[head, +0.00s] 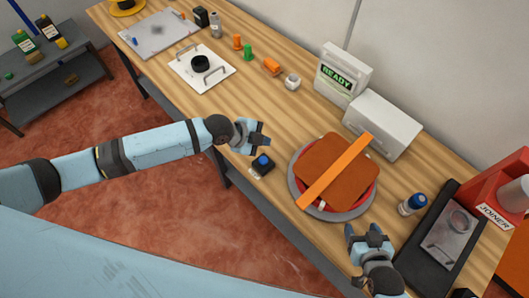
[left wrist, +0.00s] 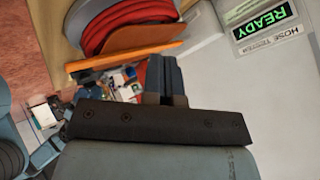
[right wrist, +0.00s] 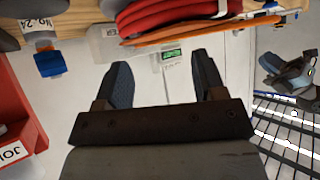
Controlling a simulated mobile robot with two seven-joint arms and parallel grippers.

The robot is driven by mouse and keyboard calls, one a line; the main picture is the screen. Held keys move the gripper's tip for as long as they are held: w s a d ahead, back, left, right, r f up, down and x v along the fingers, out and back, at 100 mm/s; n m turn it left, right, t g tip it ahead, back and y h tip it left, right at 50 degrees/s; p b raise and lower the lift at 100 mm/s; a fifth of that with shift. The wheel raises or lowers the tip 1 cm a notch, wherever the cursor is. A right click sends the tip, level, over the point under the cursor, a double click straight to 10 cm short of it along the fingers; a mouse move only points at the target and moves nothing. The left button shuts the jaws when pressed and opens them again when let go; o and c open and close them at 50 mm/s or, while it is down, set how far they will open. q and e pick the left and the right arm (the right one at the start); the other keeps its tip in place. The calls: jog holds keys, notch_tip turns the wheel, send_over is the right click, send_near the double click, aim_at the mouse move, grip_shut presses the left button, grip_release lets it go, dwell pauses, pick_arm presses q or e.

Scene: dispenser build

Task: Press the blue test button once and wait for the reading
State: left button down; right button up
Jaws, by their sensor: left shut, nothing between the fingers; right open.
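The blue test button (head: 262,160) sits on a small black box (head: 263,167) near the table's front edge. My left gripper (head: 265,140) is shut and empty, close behind and above the button in the head view; I cannot tell the exact gap. It also shows shut in the left wrist view (left wrist: 165,75). The tester's display (head: 337,76) reads READY in green, and it also shows in the left wrist view (left wrist: 265,25). My right gripper (head: 367,232) is open and empty at the front right, and its two spread fingers show in the right wrist view (right wrist: 160,85).
A red hose coil on a grey round base (head: 345,215), under a brown cover (head: 325,160) and orange bar (head: 335,171), stands right of the button. A blue-capped bottle (head: 412,204), black tray (head: 432,265) and red joiner bin (head: 490,190) are further right. Table left of the button is clear.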

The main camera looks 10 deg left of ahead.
pick_arm(q)
jog(key=b, duration=0.4)
send_over(263, 161)
notch_tip(263, 161, down, 8)
jog(key=shift+r, duration=0.2)
pick_arm(e)
jog(key=f, duration=0.3)
jog(key=shift+s+a+n, duration=0.1)
jog(key=shift+a+n, duration=0.1)
jog(key=shift+n, duration=0.1)
pick_arm(q)
jog(key=shift+f+b, duration=0.45)
jog(key=shift+f, duration=0.1)
pick_arm(e)
jog(key=shift+a+f, duration=0.1)
jog(key=shift+f, duration=0.3)
jog(key=shift+a, duration=0.15)
jog(key=shift+r, duration=0.15)
pick_arm(q)
jog(key=shift+f, duration=0.15)
jog(key=shift+f+b, duration=0.3)
jog(key=shift+b, duration=0.05)
pick_arm(e)
jog(key=shift+f, duration=0.45)
